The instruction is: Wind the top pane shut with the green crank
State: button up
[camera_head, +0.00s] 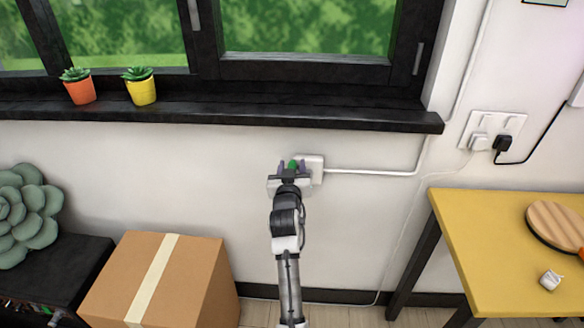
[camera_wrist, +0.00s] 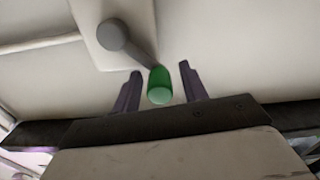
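The green crank handle (camera_wrist: 160,85) sits between the two fingers of my gripper (camera_wrist: 160,87) in the wrist view, with a visible gap on each side. Its grey arm and round hub (camera_wrist: 113,35) join a white wall box (camera_wrist: 85,15). In the head view my gripper (camera_head: 293,170) is at the white box (camera_head: 316,168) below the window sill, and a bit of the green handle (camera_head: 293,164) shows between the fingers. My gripper is open around the handle. The window (camera_head: 305,70) is above; its top pane is out of view.
A black sill (camera_head: 250,115) juts out above my gripper, with two potted succulents (camera_head: 143,90) on it at the left. A cardboard box (camera_head: 195,280) stands below left. A yellow table (camera_head: 475,235) is at the right. A white conduit (camera_head: 370,172) runs right from the wall box.

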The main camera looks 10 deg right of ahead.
grip_shut()
jog(key=shift+a+f+n, duration=0.3)
jog(key=shift+f+n, duration=0.1)
dwell(0.5)
